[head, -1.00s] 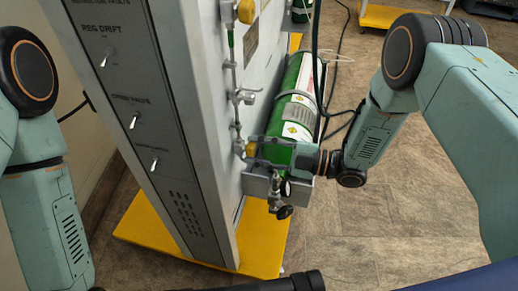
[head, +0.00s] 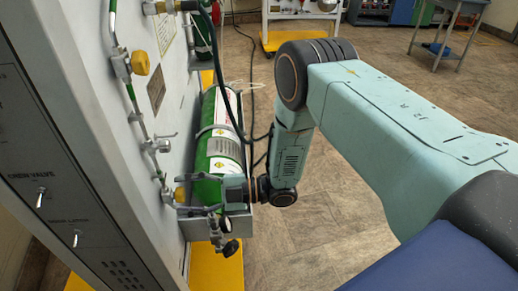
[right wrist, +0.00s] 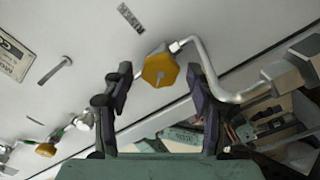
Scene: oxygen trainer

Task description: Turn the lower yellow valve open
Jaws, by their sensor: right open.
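The lower yellow valve (head: 180,195) is a knob on the side of the grey panel, at the end of a thin metal pipe. My right gripper (head: 193,198) is at this knob, in front of the green cylinder. In the right wrist view the yellow knob (right wrist: 160,70) shows between the tips of my open right fingers (right wrist: 159,77), with a gap on each side. I cannot tell how deep it sits between them. The upper yellow valve (head: 140,62) is higher on the same panel. My left gripper is out of view.
A bent metal pipe (right wrist: 215,75) leaves the knob in the right wrist view. Dark hoses hang near the cylinder. The floor (head: 335,215) to the right is clear.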

